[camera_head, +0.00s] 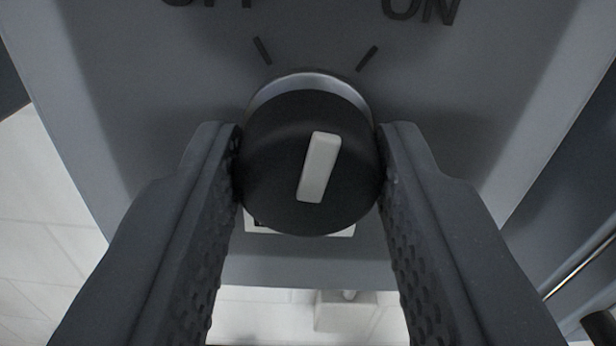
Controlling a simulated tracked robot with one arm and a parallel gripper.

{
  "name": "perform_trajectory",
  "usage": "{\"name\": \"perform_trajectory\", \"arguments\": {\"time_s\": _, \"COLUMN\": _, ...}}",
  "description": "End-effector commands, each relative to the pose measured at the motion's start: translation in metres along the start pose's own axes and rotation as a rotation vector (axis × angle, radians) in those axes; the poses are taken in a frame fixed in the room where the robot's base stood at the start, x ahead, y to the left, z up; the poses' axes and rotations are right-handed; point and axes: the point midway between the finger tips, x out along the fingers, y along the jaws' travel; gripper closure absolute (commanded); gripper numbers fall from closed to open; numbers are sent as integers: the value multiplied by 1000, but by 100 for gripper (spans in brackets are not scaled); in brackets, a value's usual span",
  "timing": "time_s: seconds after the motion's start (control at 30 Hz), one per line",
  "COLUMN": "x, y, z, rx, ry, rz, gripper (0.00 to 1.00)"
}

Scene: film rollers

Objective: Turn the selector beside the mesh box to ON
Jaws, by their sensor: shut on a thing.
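The selector (270,165) is a round black knob with a raised white pointer bar, in the middle of the view on a grey panel (330,272). The white bar is tilted slightly, its upper end leaning to the right of vertical. Above the knob are two dark tick marks, one under the partly cut-off OFF label (212,3) and one under the ON label (421,9). The bar's upper end points between the ticks, nearer the ON one. My gripper (309,160) is shut on the knob, one finger on each side. The mesh box cannot be made out.
A white label lies partly hidden behind the knob's lower edge. A pale tiled floor (45,230) shows below and left of the panel. A light block (345,312) stands below, and a thin bright rod (580,267) runs at the lower right.

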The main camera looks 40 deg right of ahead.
Motion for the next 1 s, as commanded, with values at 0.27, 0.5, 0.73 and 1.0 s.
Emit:
{"name": "perform_trajectory", "arguments": {"time_s": 0.27, "x": 0, "y": -2, "z": 1, "rx": 23, "ry": -1, "rz": -3, "gripper": 89}}
{"name": "perform_trajectory", "arguments": {"time_s": 0.5, "x": 1, "y": -3, "z": 1, "rx": 51, "ry": -2, "rz": -3, "gripper": 89}}
{"name": "perform_trajectory", "arguments": {"time_s": 0.73, "x": 1, "y": -3, "z": 1, "rx": 102, "ry": -1, "rz": -4, "gripper": 89}}
{"name": "perform_trajectory", "arguments": {"time_s": 1.0, "x": 0, "y": -3, "z": 0, "rx": 240, "ry": -2, "rz": -5, "gripper": 89}}
